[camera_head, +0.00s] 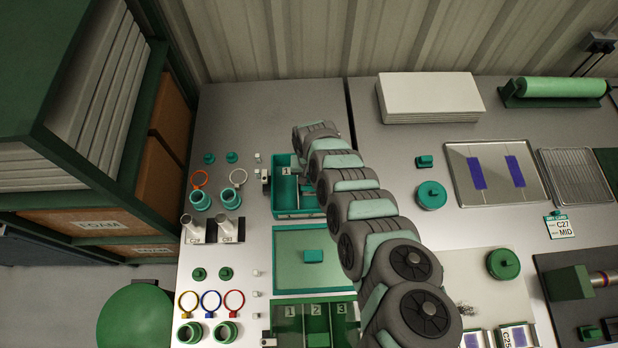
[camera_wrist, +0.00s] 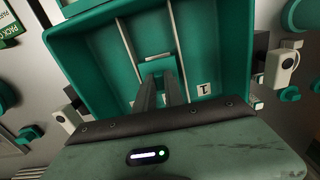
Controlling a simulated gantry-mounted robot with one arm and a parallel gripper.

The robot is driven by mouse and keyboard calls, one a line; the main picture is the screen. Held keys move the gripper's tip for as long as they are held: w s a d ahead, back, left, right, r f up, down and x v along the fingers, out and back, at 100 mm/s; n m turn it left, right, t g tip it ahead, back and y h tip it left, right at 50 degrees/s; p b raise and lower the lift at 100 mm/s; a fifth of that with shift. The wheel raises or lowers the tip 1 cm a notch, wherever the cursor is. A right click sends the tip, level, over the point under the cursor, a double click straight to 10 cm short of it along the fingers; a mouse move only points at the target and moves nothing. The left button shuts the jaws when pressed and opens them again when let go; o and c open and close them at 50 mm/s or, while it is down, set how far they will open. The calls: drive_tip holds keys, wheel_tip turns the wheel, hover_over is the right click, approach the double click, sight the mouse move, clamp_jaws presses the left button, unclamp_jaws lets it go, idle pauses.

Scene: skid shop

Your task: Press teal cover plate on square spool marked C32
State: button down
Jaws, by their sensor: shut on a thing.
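My gripper (camera_wrist: 160,85) points down into a teal divided bin (camera_wrist: 230,45) in the wrist view. Its two fingers are close together, shut on a small teal plate-like piece (camera_wrist: 157,68) between the bin's pale dividers. The fingers hide part of the piece, and I cannot tell if it touches the bin floor. In the head view the teal bin (camera_head: 297,213) shows beside my arm, and my gripper is hidden. Two pale pieces with labelled fronts, left (camera_head: 193,230) and right (camera_head: 230,228), stand left of the bin. Their marks are too small to read surely, so I cannot tell which is C32.
A green numbered bin (camera_head: 289,325) is nearer. Rings and teal or green spools stand at left. Pieces near C25 (camera_head: 515,335) are at lower right. Bare table lies behind the bin.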

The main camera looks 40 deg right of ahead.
drive_tip(key=shift+f, duration=0.15)
drive_tip(key=c, duration=1.3)
unclamp_jaws()
drive_tip(key=shift+c, duration=0.2)
drive_tip(key=shift+o, duration=0.2)
drive_tip(key=o, duration=0.4)
drive_tip(key=shift+c, duration=0.2)
wheel_tip(320, 180, up, 8)
drive_tip(key=p, duration=0.9)
